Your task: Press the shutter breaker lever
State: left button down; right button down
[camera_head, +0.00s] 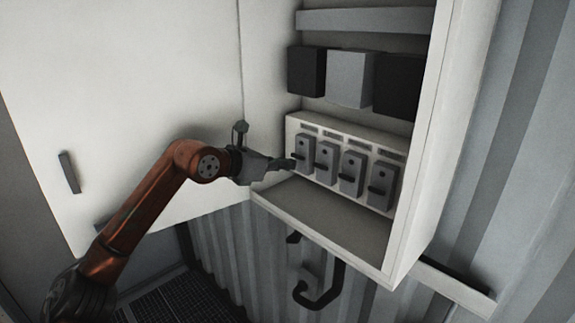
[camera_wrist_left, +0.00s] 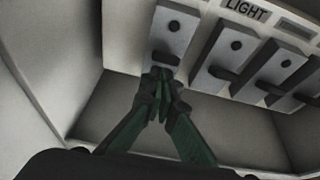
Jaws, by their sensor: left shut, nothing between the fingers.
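A row of several grey breakers with dark levers sits on a white panel (camera_head: 340,135) inside an open wall cabinet. The leftmost breaker (camera_head: 303,146) also shows in the left wrist view (camera_wrist_left: 170,32), with its dark lever (camera_wrist_left: 165,58) low on its face. My left gripper (camera_head: 290,163) is shut and empty, its fingertips (camera_wrist_left: 160,78) at or just under that lever; I cannot tell whether they touch. The label above this breaker is out of the wrist view, so I cannot tell which is the shutter breaker. My right gripper is not in view.
The second breaker (camera_wrist_left: 232,48) has a label reading LIGHT above it, close to the right of my fingers. Black and grey boxes (camera_head: 350,80) hang above the panel. The cabinet's open door (camera_head: 130,100) is at left. The cabinet floor (camera_head: 330,208) is bare.

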pick_arm(q)
jog(key=shift+d+r, duration=0.1)
jog(key=shift+r, duration=0.2)
jog(key=shift+f, duration=0.15)
jog(key=f+b, duration=0.1)
jog(key=a+f+b, duration=0.1)
jog(key=s+f+b, duration=0.1)
jog(key=f+b, duration=0.1)
jog(key=shift+a, duration=0.4)
jog(key=s+a+r+b, duration=0.1)
jog(key=s+a+r, duration=0.3)
jog(key=r, duration=0.4)
jog(key=shift+s+a+r+b, duration=0.15)
jog(key=shift+a+r+b, duration=0.1)
jog(key=shift+a+b, duration=0.25)
